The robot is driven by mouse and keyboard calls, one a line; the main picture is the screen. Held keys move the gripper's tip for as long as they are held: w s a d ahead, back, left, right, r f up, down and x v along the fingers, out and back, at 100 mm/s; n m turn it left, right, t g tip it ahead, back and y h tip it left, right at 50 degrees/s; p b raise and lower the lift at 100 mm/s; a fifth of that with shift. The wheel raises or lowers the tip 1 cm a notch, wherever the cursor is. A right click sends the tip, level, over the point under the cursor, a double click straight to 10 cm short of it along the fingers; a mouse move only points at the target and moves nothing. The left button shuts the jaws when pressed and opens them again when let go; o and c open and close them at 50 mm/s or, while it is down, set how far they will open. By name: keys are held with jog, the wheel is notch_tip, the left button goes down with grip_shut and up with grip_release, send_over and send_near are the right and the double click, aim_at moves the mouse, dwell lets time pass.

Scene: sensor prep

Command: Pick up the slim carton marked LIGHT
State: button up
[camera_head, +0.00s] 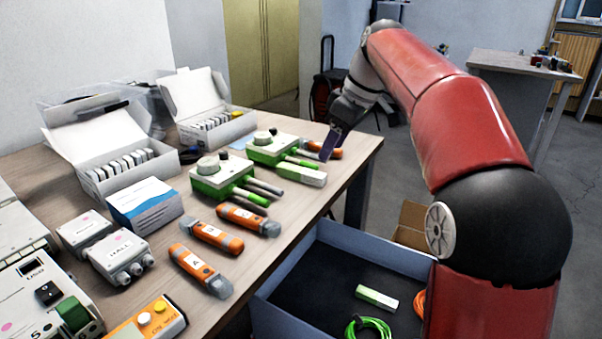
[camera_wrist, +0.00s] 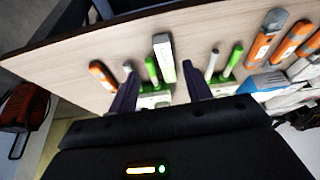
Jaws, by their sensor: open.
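A slim white carton with green on it (camera_head: 302,174) lies on the table beside a green-and-white sensor unit; its lettering is too small to read. It also shows in the wrist view (camera_wrist: 164,58), beyond the fingertips and between their lines. A similar slim white-and-green carton (camera_head: 377,298) lies in the blue-grey bin; I cannot tell which is marked LIGHT. My gripper (camera_head: 330,142) is over the table's far right part, near the first carton. In the wrist view my gripper (camera_wrist: 160,86) is open, with nothing held between its dark purple fingers.
Green-and-white sensor units (camera_head: 273,149) and several orange handheld devices (camera_head: 212,236) stand close by on the table (camera_head: 262,262). Open white boxes (camera_head: 118,158) stand behind. The dark-floored bin (camera_head: 300,262) beside the table also holds a green cable coil (camera_head: 368,328).

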aim_at(319, 174)
jog(key=x, duration=0.2)
jog(key=b+x, duration=0.1)
jog(key=x, duration=0.4)
jog(key=shift+s+a+f, duration=0.15)
jog(key=shift+s+f, duration=0.1)
jog(key=shift+f, duration=0.15)
jog(key=shift+c, duration=0.3)
jog(key=c, duration=1)
